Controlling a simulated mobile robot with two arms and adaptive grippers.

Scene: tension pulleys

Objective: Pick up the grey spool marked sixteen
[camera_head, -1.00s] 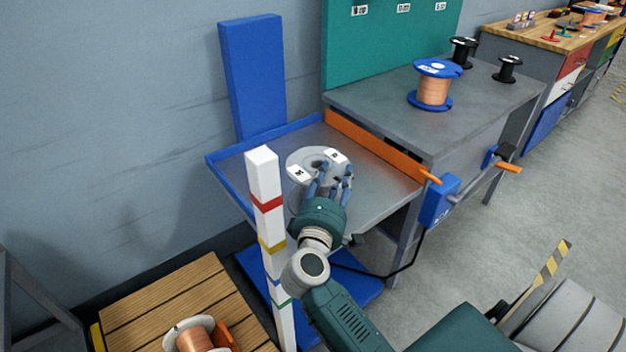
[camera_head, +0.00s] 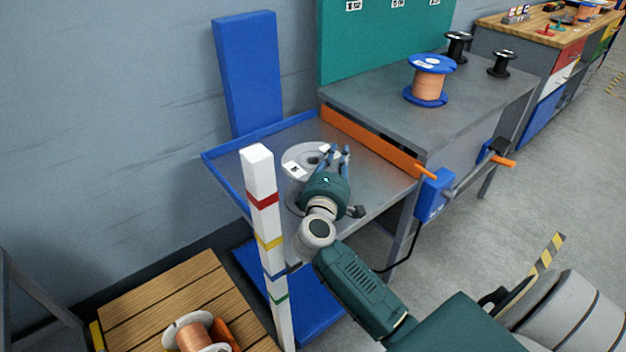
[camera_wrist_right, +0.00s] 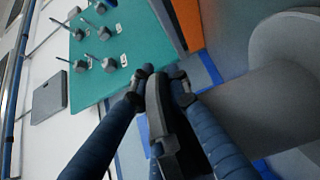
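A grey spool (camera_head: 301,154) with a white label on its flange sits on the metal top of the lift table (camera_head: 375,180). The label's number is too small to read. My right gripper (camera_head: 340,149) is at the spool's right side and covers part of it. In the right wrist view, the right gripper (camera_wrist_right: 158,85) points past a large grey curved body (camera_wrist_right: 287,55) at the right, apparently the spool. My left gripper is not in view.
A striped white post (camera_head: 262,190) stands in front of the lift table. An orange bar (camera_head: 370,143) edges the grey workbench (camera_head: 400,105), which holds a blue-flanged copper spool (camera_head: 430,82) and black spools. A wooden pallet (camera_head: 170,305) with another copper spool is at lower left.

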